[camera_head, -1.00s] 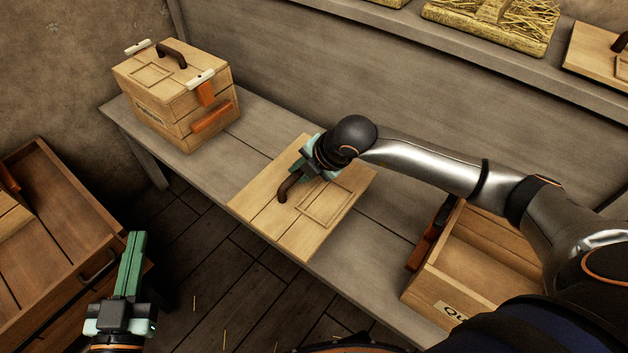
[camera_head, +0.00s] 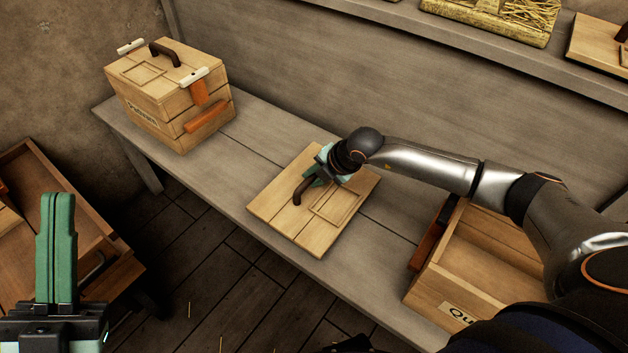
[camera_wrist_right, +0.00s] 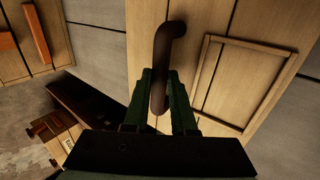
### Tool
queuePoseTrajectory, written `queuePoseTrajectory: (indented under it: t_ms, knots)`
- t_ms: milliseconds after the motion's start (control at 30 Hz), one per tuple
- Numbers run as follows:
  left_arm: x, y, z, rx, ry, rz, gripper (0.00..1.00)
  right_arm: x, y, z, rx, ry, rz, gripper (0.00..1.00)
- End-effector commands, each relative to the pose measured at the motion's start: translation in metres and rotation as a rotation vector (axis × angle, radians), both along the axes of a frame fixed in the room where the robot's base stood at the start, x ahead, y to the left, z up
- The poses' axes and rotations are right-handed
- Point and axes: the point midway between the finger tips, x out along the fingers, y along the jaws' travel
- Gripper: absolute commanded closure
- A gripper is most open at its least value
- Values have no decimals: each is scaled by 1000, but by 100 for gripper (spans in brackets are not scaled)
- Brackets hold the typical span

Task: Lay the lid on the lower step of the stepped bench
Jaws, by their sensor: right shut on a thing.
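The light wooden lid (camera_head: 300,240) has a dark curved handle (camera_head: 304,190) and a raised rectangular frame. It is level over the lower step (camera_head: 250,118) of the grey stepped bench, between the closed crate and the open box. It looks on or very close to the planks; I cannot tell if it touches. My right gripper (camera_head: 318,180) is shut on the lid's handle, which also shows between its fingers in the right wrist view (camera_wrist_right: 161,80). My left gripper (camera_head: 56,205) is empty at the lower left, away from the bench, its fingers seemingly together.
A closed crate (camera_head: 160,110) with orange latches stands left on the lower step. An open box (camera_head: 490,260) stands to the right. The upper step (camera_head: 385,28) holds a straw-filled tray (camera_head: 500,18) and another lid (camera_head: 598,48). A brown wooden drawer unit (camera_head: 90,225) is lower left.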

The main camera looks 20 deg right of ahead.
Motion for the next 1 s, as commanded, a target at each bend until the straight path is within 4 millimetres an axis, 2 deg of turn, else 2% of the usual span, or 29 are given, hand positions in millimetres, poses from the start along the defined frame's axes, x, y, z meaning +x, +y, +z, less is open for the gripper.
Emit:
queuePoseTrajectory:
  t_ms: [100, 333, 367, 600, 867, 1000]
  knots:
    - [-8, -1, 6, 1, -45, -11, 100, 1, 1, -6, 2, -5, -1, 100]
    - [-9, -1, 8, 1, -51, -13, 100, 1, 1, -6, 3, -4, 0, 100]
    - [-9, -1, 8, 1, -51, -13, 100, 0, 0, -8, -1, 1, 0, 73]
    - [-9, -1, 7, 0, -50, -13, 100, 0, 0, -8, 0, 1, 1, 46]
    - [-9, -1, 8, 0, -49, -12, 100, -1, 0, -7, -1, 1, 0, 46]
    - [-5, -1, 8, -1, -28, -8, 100, -4, -2, -1, -1, 1, 0, 46]
